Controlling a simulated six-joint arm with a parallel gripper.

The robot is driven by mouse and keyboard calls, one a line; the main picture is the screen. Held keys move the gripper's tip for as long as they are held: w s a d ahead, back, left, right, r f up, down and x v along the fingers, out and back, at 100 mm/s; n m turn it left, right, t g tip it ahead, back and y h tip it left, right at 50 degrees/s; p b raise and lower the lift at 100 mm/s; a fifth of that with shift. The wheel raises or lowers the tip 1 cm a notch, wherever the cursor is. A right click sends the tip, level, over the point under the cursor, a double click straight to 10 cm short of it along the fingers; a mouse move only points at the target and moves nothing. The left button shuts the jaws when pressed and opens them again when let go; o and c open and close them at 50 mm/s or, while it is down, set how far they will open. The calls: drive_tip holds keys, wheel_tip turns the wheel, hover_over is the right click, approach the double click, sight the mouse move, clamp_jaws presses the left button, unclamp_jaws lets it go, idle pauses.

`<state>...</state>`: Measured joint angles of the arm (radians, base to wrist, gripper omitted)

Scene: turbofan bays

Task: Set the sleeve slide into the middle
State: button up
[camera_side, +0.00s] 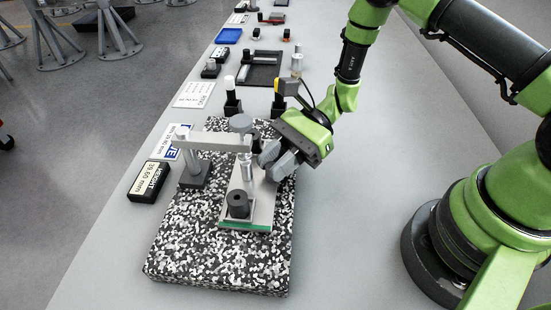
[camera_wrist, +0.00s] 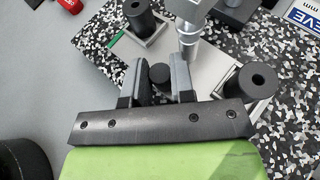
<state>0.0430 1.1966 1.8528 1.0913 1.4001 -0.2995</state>
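The sleeve slide is a light grey plate (camera_side: 262,208) with a green front edge, lying on a speckled granite block; it also shows in the wrist view (camera_wrist: 213,72). A dark hollow sleeve (camera_side: 238,205) stands at its green end. The wrist view shows this sleeve (camera_wrist: 140,22) and another dark sleeve (camera_wrist: 257,82) towards the other end. A grey gauge probe (camera_side: 246,172) hangs over the plate between them. My gripper (camera_side: 268,158) is low beside the plate. In the wrist view its fingers (camera_wrist: 158,78) flank a small black knob (camera_wrist: 160,74); whether they touch it is unclear.
The gauge arm (camera_side: 215,140) reaches over the granite block (camera_side: 185,245) from a post on the left, close to my gripper. A black label block (camera_side: 150,182) lies left of the granite. Other parts and a blue tray (camera_side: 228,36) are farther back.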

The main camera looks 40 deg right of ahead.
drive_tip(key=o, duration=0.4)
drive_tip(key=shift+o, duration=0.2)
drive_tip(key=shift+d, duration=0.1)
drive_tip(key=v, duration=1)
drive_tip(key=shift+r, duration=0.1)
drive_tip(key=s+d+r+n+t+h, duration=0.1)
drive_tip(key=s+r+n+t+h, duration=0.2)
drive_tip(key=r, duration=0.7)
drive_tip(key=s+d+r+n+t+h, duration=0.1)
drive_tip(key=s+r+n+t+h, duration=0.3)
drive_tip(key=s+r+n+h, duration=0.4)
drive_tip(key=s+r+n, duration=0.3)
drive_tip(key=shift+s+h, duration=0.3)
drive_tip(key=shift+s, duration=0.1)
